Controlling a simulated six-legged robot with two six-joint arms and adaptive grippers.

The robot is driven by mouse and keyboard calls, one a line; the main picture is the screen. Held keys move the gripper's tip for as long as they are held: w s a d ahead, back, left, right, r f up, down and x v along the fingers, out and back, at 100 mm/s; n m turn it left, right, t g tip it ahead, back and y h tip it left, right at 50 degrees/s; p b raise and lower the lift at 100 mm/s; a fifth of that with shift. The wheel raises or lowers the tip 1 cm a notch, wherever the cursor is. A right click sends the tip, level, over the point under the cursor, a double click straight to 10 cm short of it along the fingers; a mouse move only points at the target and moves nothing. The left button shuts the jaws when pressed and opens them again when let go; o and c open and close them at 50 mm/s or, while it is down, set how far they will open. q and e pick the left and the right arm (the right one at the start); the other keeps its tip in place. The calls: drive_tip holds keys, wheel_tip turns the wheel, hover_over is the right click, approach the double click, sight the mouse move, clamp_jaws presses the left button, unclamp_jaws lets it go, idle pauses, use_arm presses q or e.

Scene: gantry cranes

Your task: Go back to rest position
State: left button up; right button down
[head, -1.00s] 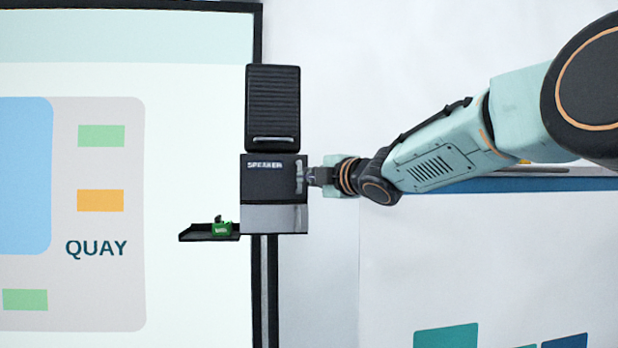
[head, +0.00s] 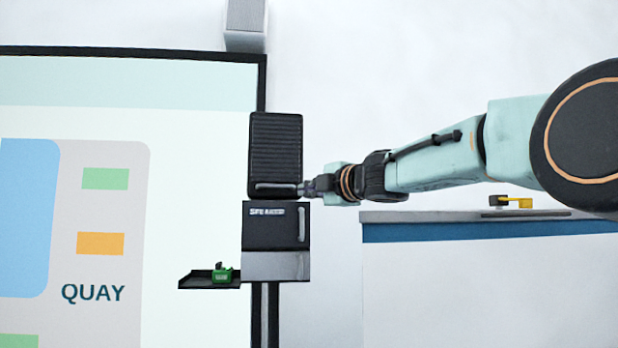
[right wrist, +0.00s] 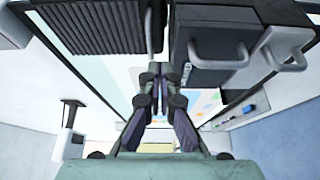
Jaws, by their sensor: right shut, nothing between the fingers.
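My right gripper (head: 308,188) is shut and empty. In the head view it lies at the right edge of the black ribbed box (head: 275,150), close to its bottom handle. The right wrist view shows its two fingers (right wrist: 155,85) together, just below the ribbed box (right wrist: 95,25) and beside the handle of the dark box. The black box marked SPEAKER (head: 268,228) sits directly below the ribbed one and has an upright handle on its right. Whether the gripper touches either box, I cannot tell. My left gripper is not in view.
A large screen marked QUAY (head: 200,130) fills the left. A small black shelf (head: 195,281) holds a green object (head: 222,273). At right, a counter (head: 450,217) carries a yellow and black object (head: 512,201). A grey box (head: 245,25) hangs above.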

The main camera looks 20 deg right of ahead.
drive_tip(key=shift+s+r, duration=0.1)
drive_tip(key=shift+r, duration=1.35)
